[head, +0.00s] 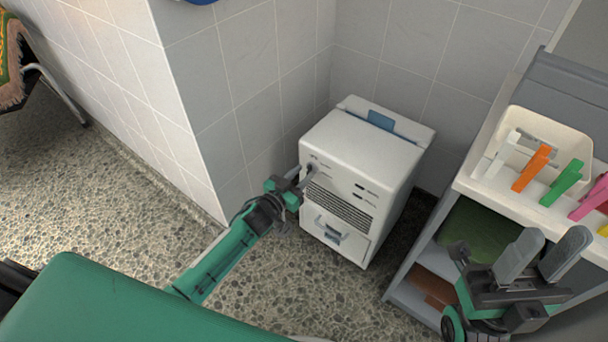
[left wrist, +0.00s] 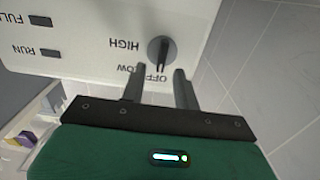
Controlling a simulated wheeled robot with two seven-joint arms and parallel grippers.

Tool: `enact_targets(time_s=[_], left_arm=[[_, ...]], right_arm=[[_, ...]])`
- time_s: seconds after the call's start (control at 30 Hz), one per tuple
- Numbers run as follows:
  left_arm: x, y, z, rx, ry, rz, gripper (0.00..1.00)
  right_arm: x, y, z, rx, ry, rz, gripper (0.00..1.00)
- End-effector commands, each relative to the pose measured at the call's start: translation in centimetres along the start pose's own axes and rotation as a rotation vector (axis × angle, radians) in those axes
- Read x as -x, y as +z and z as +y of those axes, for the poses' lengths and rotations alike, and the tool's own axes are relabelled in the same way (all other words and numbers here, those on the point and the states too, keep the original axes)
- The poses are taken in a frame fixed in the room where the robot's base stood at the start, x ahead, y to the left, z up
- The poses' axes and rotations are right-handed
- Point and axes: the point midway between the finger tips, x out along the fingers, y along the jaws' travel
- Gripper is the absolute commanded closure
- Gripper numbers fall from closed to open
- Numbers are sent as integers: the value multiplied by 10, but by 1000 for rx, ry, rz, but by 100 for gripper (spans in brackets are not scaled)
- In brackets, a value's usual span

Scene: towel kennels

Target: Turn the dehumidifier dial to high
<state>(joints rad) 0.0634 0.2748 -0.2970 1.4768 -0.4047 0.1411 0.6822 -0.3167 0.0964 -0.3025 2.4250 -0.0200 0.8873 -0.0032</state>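The dehumidifier (head: 358,150) is a white box on the floor by the tiled corner. Its dark dial (left wrist: 161,52) shows upside down in the left wrist view, with HIGH, LOW and OFF printed around it. The dial's ridge runs roughly in line with OFF; which end is the pointer is hard to tell. My left gripper (left wrist: 161,72) is open, its two fingertips apart just before the dial, one toward each side. Contact with the dial cannot be seen. In the head view this gripper (head: 304,180) is at the front panel. My right gripper (head: 543,250) is open and empty at the lower right.
A grey shelf cart (head: 455,205) stands right of the dehumidifier, near my right gripper. A cream bin (head: 548,125) and several coloured clips, including an orange clip (head: 532,168), are on top. A tiled wall corner (head: 205,150) is at left. Speckled floor is open in front.

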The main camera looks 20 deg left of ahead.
Motion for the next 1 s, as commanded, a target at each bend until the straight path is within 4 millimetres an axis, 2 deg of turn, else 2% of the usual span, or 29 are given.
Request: enact_targets(time_s=[0.2,0.5,0.67,1.0], left_arm=[[-14,0,0,1,-1,0,69],[-16,0,0,1,-1,0,69],[-15,0,0,1,0,0,100],[-15,-1,0,-21,0,0,100]], right_arm=[[-1,0,0,0,-2,11,64],[-2,0,0,0,-3,10,64],[-2,0,0,-1,-3,10,64],[-3,0,0,0,-3,12,64]])
